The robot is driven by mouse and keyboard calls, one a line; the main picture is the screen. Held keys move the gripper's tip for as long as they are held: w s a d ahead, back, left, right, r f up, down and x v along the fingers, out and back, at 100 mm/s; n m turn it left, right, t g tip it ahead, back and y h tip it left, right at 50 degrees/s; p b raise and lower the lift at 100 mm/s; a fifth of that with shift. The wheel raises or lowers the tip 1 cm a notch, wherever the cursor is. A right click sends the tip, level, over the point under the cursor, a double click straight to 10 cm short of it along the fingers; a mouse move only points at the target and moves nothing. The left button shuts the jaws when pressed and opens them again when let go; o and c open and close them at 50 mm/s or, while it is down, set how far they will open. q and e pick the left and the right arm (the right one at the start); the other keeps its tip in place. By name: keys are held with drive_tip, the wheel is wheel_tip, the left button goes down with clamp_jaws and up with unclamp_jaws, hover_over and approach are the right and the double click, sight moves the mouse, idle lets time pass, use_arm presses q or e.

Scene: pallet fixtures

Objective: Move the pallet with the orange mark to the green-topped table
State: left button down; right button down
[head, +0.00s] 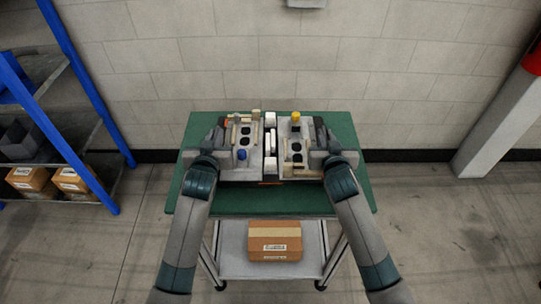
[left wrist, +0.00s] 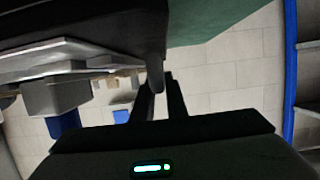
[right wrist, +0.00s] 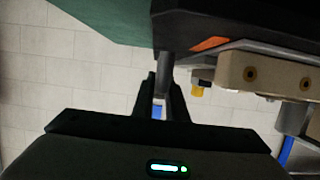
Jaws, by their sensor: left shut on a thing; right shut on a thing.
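A grey pallet (head: 255,172) carrying blocks and fixtures is over the green-topped table (head: 290,202), level and between my two arms. I cannot tell whether it rests on the top. An orange mark (right wrist: 210,44) shows on the pallet's dark edge in the right wrist view. My left gripper (head: 216,138) is shut on the pallet's left side; in the left wrist view its fingers (left wrist: 160,96) close on a dark handle. My right gripper (head: 323,136) is shut on the right side, its fingers (right wrist: 163,88) on a dark handle. The fingertips are partly hidden.
A cardboard box (head: 275,242) sits on the table's lower shelf. A blue-framed rack (head: 85,100) with grey bins and boxes stands at the left. A pale column (head: 500,115) stands at the right. A block wall (head: 270,75) is behind the table. Bare green top shows around the pallet.

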use_arm(q)
drive_tip(key=shift+d+f+b, duration=0.1)
drive_tip(key=shift+f+b, duration=0.25)
drive_tip(key=shift+b, duration=0.2)
use_arm(e)
drive_tip(key=shift+w+d+f, duration=0.1)
drive_tip(key=shift+f, duration=0.2)
use_arm(q)
drive_tip(key=c, duration=2)
unclamp_jaws()
drive_tip(key=shift+s+f, duration=0.1)
drive_tip(key=shift+f, duration=0.25)
drive_tip(key=shift+c, duration=0.2)
use_arm(e)
drive_tip(key=c, duration=2)
unclamp_jaws()
drive_tip(key=shift+f, duration=0.3)
drive_tip(key=shift+c, duration=0.2)
use_arm(q)
drive_tip(key=shift+o, duration=1.4)
drive_tip(key=shift+r, duration=0.1)
use_arm(e)
drive_tip(key=shift+o, duration=1.4)
drive_tip(key=shift+r, duration=0.1)
use_arm(q)
drive_tip(key=shift+s+r, duration=0.15)
drive_tip(key=shift+s, duration=0.05)
use_arm(e)
drive_tip(key=shift+s, duration=0.35)
drive_tip(key=shift+w, duration=0.15)
